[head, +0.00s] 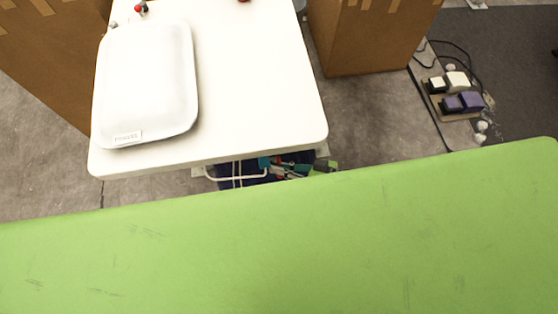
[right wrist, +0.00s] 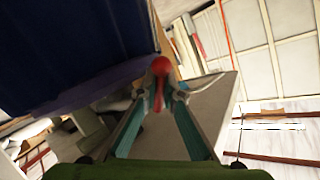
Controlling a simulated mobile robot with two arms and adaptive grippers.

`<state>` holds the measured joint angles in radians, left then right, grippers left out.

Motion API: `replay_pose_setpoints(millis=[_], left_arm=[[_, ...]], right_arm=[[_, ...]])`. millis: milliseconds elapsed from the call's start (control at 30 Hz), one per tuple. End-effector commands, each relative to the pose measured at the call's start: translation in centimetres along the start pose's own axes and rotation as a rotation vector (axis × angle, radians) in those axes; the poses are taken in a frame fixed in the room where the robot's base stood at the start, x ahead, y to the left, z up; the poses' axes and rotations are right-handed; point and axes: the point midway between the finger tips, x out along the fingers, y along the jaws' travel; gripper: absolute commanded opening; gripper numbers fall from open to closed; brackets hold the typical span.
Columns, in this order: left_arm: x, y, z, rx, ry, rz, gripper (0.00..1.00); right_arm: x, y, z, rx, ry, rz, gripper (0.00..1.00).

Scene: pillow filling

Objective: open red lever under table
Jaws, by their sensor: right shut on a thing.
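The red lever (right wrist: 160,68) has a round knob and a short red stem in the right wrist view. My right gripper (right wrist: 163,94) is shut on the lever's stem, with its teal fingers on either side and the knob beyond the tips. In the head view my right gripper (head: 287,170) shows partly below the front edge of the white table (head: 255,90). The table top hides much of that area. My left gripper is not in view.
A white padded, pillow-like item (head: 148,80) lies on the table's left side. A brown box (head: 365,35) stands behind at the right. Power adapters and cables (head: 460,103) lie on the right. A dark blue surface (right wrist: 70,50) is close to the right gripper.

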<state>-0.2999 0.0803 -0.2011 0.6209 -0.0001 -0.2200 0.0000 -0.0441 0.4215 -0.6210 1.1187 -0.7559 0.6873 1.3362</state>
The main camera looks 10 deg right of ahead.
Motion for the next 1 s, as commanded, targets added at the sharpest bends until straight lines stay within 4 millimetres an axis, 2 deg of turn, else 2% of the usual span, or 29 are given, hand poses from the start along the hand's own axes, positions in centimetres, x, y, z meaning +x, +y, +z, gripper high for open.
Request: replay_pose_setpoints(millis=[100,567,600,633,1000], left_arm=[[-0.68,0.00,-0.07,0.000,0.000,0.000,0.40],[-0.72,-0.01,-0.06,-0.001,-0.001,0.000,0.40],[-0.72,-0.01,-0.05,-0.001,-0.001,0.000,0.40],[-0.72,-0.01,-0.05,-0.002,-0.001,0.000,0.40],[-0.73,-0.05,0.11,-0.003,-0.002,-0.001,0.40]], right_arm=[[-0.18,0.02,-0.07,0.019,-0.015,0.003,0.00],[-0.13,0.03,0.08,0.030,-0.020,0.002,0.00],[-0.13,0.02,0.08,0.030,-0.020,0.002,0.18],[-0.13,0.02,0.08,0.029,-0.020,0.002,0.24],[-0.05,-0.10,-0.01,0.029,-0.018,-0.001,0.24]])
